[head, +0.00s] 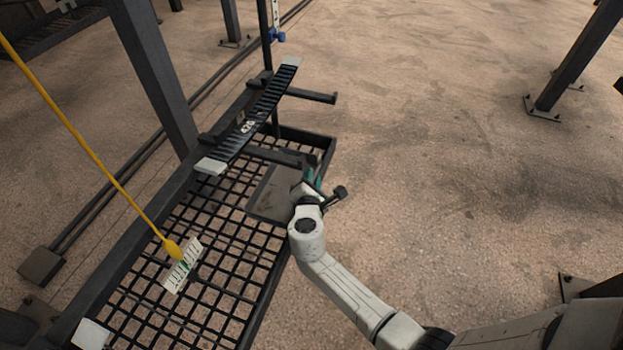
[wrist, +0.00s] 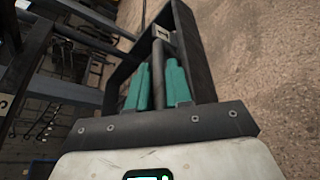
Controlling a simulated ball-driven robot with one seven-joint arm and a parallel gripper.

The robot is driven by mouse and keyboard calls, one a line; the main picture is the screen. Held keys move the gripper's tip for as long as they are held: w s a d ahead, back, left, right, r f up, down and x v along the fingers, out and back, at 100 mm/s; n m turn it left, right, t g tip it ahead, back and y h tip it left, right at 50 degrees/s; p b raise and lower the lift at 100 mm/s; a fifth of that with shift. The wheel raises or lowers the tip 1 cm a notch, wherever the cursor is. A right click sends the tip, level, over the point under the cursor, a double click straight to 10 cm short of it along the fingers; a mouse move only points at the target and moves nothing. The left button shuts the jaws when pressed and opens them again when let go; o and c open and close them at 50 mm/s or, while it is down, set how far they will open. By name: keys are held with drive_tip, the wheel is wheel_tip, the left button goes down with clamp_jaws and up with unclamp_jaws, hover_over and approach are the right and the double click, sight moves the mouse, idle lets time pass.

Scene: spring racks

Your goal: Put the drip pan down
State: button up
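The drip pan (head: 268,197) is a flat grey tray at the far right part of the black grid rack in the head view. It overlaps the grid; I cannot tell whether it touches it. My gripper (head: 316,180) is at the pan's right side, partly hidden by my wrist. In the wrist view, the teal pads of my gripper (wrist: 158,88) close on both sides of a dark rod (wrist: 158,58), which looks like the pan's handle. The pan's flat body is not clear in that view.
The black grid rack (head: 222,252) has a raised rim. A dark slatted bar marked 420 (head: 255,112) spans above its far end. Dark posts (head: 153,75) stand behind. Open floor (head: 430,160) lies right.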

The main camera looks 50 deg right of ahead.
drive_tip(key=o, duration=0.4)
drive_tip(key=shift+r, duration=0.15)
drive_tip(key=shift+r+p, duration=0.55)
drive_tip(key=shift+p, duration=0.15)
drive_tip(key=v, duration=1.2)
drive_tip(key=s+d+f+m+g+y, duration=0.1)
drive_tip(key=s+f+m+g+y, duration=0.15)
drive_tip(key=s+m, duration=0.35)
drive_tip(key=s+d+f+m+g+y, duration=0.1)
drive_tip(key=s+d+m+g+y, duration=0.1)
drive_tip(key=s+m+g, duration=0.3)
drive_tip(key=s+a+m+y, duration=0.5)
drive_tip(key=s+a+y, duration=0.2)
drive_tip(key=s+a, duration=0.1)
drive_tip(key=shift+s+a+r+m+p, duration=0.2)
drive_tip(key=shift+a+r+m+p, duration=0.1)
drive_tip(key=shift+a+m, duration=0.1)
